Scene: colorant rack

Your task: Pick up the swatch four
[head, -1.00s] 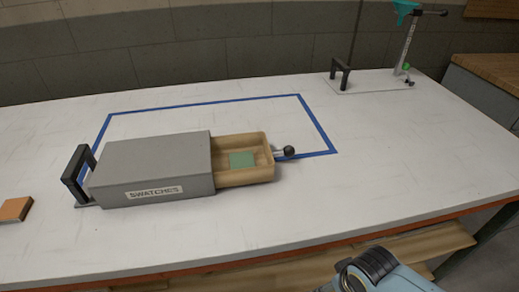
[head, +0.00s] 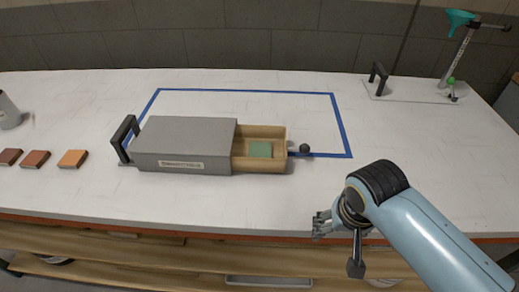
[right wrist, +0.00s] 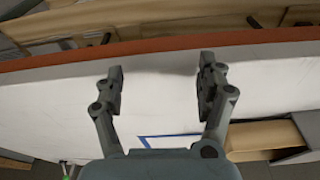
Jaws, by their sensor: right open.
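A green square swatch (head: 260,149) lies in the open wooden drawer (head: 284,163) of the grey box labelled SWATCHES (head: 185,140). I cannot tell its number. The drawer is pulled out to the right and ends in a black round knob (head: 304,148). My right gripper (head: 318,224) is near the table's front edge, to the right of and nearer than the drawer, apart from it. In the right wrist view its two fingers (right wrist: 160,90) are spread, with only white table top between them. My left gripper is not in view.
Brown and orange tiles (head: 73,158) lie at the left, near a grey container (head: 8,112). A black handle (head: 125,138) stands at the box's left end. Blue tape (head: 250,92) marks a rectangle. A stand with a teal funnel (head: 459,20) is at the back right.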

